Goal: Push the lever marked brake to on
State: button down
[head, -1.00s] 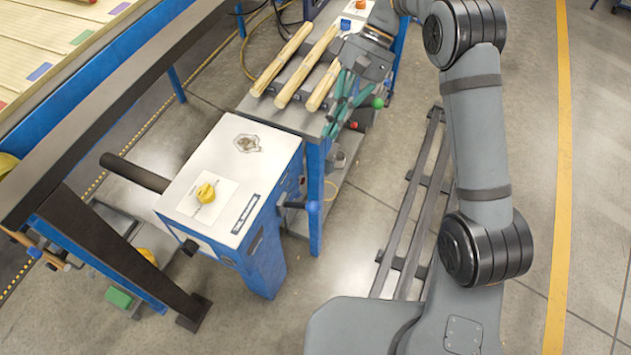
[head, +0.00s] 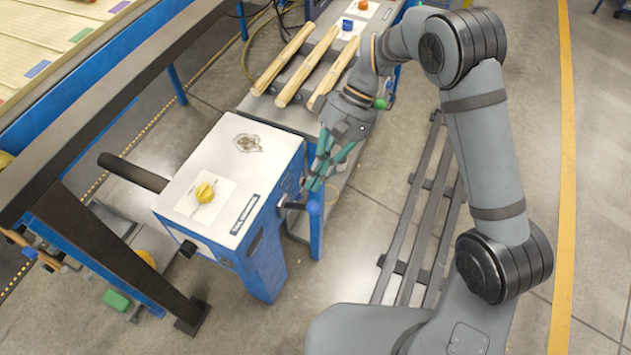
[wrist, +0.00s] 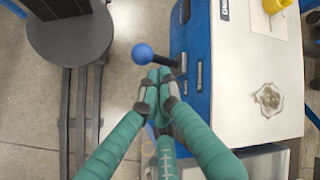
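A lever with a blue ball knob (head: 314,207) sticks out from the right side of the white-topped blue cabinet (head: 262,190). In the wrist view the blue knob (wrist: 142,54) is just beyond my fingertips, slightly left. No brake marking is readable. My gripper (head: 316,183) has teal fingers and hangs beside the cabinet's right side, just above the knob in the head view. In the wrist view my gripper (wrist: 160,84) has its fingertips drawn together, with nothing seen between them. Whether they touch the lever cannot be told.
A yellow knob (head: 205,192) sits on the cabinet top, near a metal emblem (head: 248,143). Several wooden spindles (head: 325,62) lie on the bench behind. A green knob (head: 380,103) shows beside the bench.

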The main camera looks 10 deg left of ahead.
jog(key=shift+s+f, duration=0.25)
jog(key=shift+s, duration=0.15)
jog(key=shift+d+f, duration=0.1)
jog(key=shift+d+f+b, duration=0.15)
jog(key=shift+b, duration=0.2)
